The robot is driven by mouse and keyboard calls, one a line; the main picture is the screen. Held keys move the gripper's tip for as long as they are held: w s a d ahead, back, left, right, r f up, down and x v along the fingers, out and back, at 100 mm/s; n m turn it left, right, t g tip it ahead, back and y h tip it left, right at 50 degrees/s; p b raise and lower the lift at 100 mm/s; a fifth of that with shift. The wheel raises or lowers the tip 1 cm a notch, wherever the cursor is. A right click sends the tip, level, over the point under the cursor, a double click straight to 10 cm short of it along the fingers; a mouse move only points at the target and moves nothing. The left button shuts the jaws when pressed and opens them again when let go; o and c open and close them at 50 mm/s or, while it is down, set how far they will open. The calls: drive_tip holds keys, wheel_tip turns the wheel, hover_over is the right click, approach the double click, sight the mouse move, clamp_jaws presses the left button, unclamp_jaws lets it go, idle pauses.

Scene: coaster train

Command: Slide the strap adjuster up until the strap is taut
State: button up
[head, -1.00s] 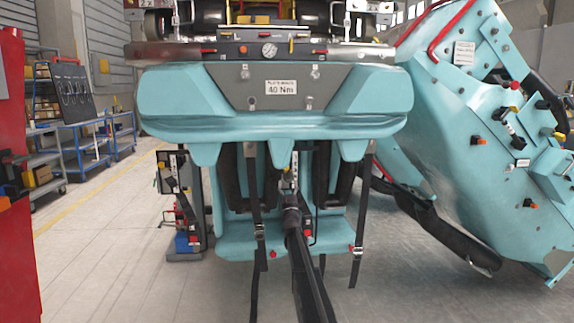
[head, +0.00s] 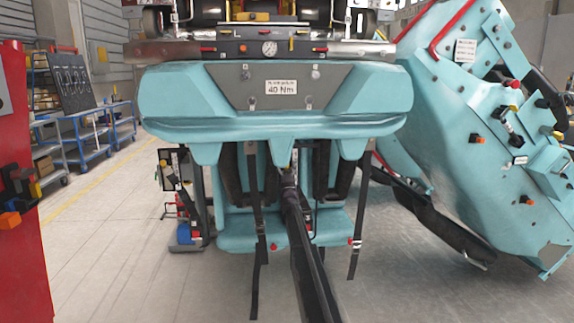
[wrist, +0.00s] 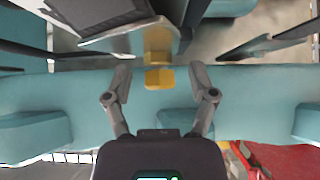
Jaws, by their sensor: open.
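Two dark straps hang from the underside of the teal seat in the head view. The left strap (head: 257,190) has a small metal adjuster (head: 260,230) low on it. The right strap (head: 362,200) has a similar adjuster (head: 357,244) near the lower teal ledge. My arm reaches up between them, and my gripper (head: 291,160) is below the seat's front, small and hard to make out. In the wrist view my gripper (wrist: 160,75) is open, with a yellow block (wrist: 159,77) showing between its fingers. I cannot tell whether it touches them. No adjuster is clear there.
The seat's teal front (head: 275,125) overhangs my gripper. A large tilted teal panel (head: 470,130) stands at right. A red cabinet (head: 20,120) is at the left edge, with a blue cart (head: 85,135) behind. Grey floor (head: 110,250) is free at front left.

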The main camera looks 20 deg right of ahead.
clamp_jaws()
drive_tip(key=shift+r+p, duration=1.5)
unclamp_jaws()
drive_tip(key=shift+f, duration=0.1)
drive_tip(key=shift+a, duration=0.1)
